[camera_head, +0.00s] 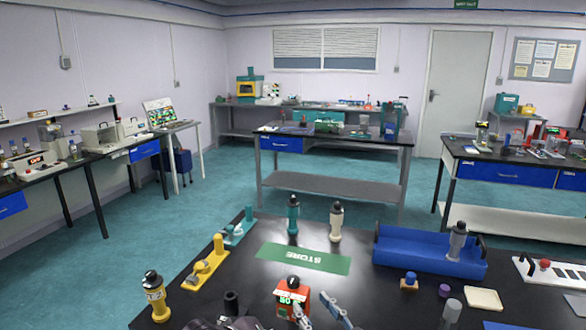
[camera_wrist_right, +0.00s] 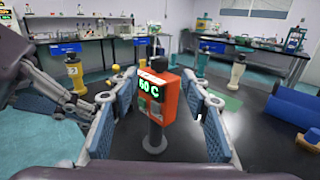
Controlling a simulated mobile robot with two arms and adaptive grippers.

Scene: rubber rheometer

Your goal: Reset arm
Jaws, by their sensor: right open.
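My right gripper (camera_head: 318,309) is at the bottom centre of the head view, with its two fingers apart. In the right wrist view (camera_wrist_right: 158,120) its blue-grey pads stand on either side of an orange box with a green "60 C" display (camera_wrist_right: 160,95), with gaps at both sides. The orange box (camera_head: 292,299) has a black knob on top and a dark post below. It also sits beside my right fingers in the head view. Part of my left arm (camera_wrist_right: 48,75) shows at the left of the wrist view; whether its gripper is open or shut is unclear.
The black table holds a green STORE mat (camera_head: 304,258), a blue tray (camera_head: 430,252) with a grey bottle, yellow (camera_head: 156,296), teal (camera_head: 293,215) and cream bottles (camera_head: 336,221), and yellow (camera_head: 207,262) and teal holders (camera_head: 240,228). Small parts lie at right.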

